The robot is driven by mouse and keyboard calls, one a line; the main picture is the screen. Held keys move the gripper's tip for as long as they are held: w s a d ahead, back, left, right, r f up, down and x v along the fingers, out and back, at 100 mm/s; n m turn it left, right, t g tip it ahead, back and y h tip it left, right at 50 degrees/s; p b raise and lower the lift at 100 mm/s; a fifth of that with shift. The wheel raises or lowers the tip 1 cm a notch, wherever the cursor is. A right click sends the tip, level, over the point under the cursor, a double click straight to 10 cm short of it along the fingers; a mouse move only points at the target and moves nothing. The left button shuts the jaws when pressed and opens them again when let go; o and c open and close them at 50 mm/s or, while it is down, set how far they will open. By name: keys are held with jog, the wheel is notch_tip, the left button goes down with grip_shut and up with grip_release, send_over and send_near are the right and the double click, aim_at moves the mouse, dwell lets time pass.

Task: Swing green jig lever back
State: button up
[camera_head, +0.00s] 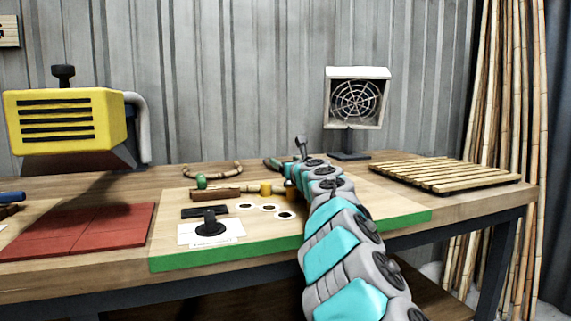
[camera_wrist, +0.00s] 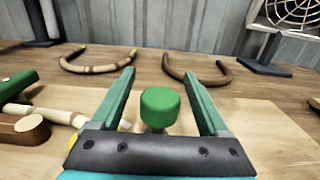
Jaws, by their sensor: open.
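In the wrist view a green knob (camera_wrist: 160,105) stands on a short pale post between the two green fingers of my gripper (camera_wrist: 149,66). Gaps show on both sides of the knob, so the fingers appear apart from it. My gripper is open. In the head view my gripper (camera_head: 274,163) is at the far part of the green-edged board (camera_head: 270,252), and my arm hides the knob there.
Yellow pegs (camera_head: 265,188) stand near my arm. Curved rattan pieces (camera_wrist: 100,67) lie beyond my gripper. A fan heater (camera_head: 357,101) stands behind, a slatted rack (camera_head: 444,175) lies right, and a yellow machine (camera_head: 66,118) and red mat (camera_head: 85,230) are left.

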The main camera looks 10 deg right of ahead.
jog(key=shift+b+v, duration=1.35)
jog(key=shift+v, duration=2.05)
jog(key=shift+s, duration=0.15)
jog(key=shift+c, duration=0.3)
